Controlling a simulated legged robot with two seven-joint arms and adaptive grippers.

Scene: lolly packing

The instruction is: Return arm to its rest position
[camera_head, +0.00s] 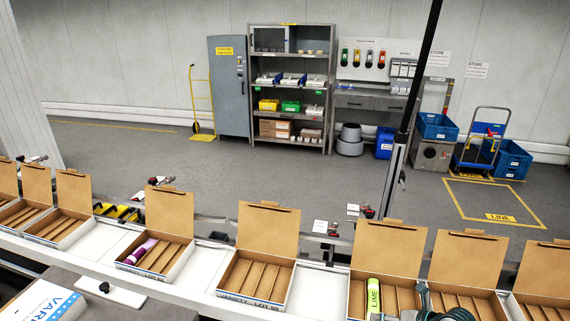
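A green lolly labelled LIME (374,294) stands in the left part of an open cardboard box (389,243) at the lower right. A purple lolly (141,250) lies tilted in another open box (168,211) left of centre. Part of my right gripper (440,311) shows at the bottom edge, right of the lime lolly and in front of the boxes. Its fingertips are cut off or hidden, so I cannot tell if it is open or shut. It looks apart from the lime lolly. My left gripper is not in view.
A row of open boxes stands on a white conveyor (205,262); the middle box (270,231) looks empty. A white printed box (42,303) and a white plate with a black knob (110,291) lie at the lower left. A dark post (405,110) rises behind the conveyor.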

